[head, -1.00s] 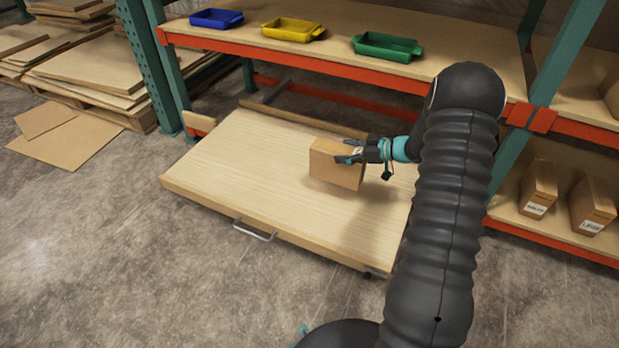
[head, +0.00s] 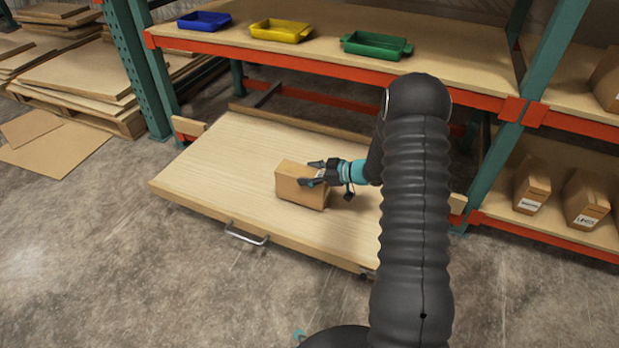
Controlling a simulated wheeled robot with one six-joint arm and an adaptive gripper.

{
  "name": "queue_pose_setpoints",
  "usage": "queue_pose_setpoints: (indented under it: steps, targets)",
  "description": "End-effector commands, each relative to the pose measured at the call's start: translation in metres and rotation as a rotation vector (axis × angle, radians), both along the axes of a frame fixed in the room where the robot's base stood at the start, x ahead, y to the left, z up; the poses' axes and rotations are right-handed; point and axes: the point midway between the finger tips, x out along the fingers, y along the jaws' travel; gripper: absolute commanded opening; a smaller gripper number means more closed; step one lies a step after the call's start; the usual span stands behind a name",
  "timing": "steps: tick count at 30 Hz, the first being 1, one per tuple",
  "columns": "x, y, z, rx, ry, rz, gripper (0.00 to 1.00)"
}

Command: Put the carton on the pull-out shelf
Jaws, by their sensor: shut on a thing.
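The carton (head: 301,187) is a small brown box over the middle of the pull-out shelf. The pull-out shelf (head: 225,165) is a light wooden board with a metal handle (head: 246,234) on its front edge, drawn out from the rack. My gripper (head: 318,176) is shut on the carton, reaching in from the right with its fingers at the carton's top. The carton looks upright. Its bottom is at or very close to the shelf surface; I cannot tell whether they touch.
Blue (head: 204,20), yellow (head: 281,30) and green (head: 376,44) bins stand on the rack level above. Rack posts (head: 140,65) flank the shelf. More cartons (head: 532,187) sit on a right-hand rack level. The shelf's left part is clear.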

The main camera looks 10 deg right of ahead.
Motion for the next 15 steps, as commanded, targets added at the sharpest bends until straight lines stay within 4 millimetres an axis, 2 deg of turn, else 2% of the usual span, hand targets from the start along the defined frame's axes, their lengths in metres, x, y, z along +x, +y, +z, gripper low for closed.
queue_pose_setpoints:
  steps: [3,15]
  targets:
    - [0.0011,-0.0001,-0.0093,0.002,-0.004,0.000,0.01]
    - [0.0012,-0.0001,-0.0123,0.001,-0.005,0.000,0.01]
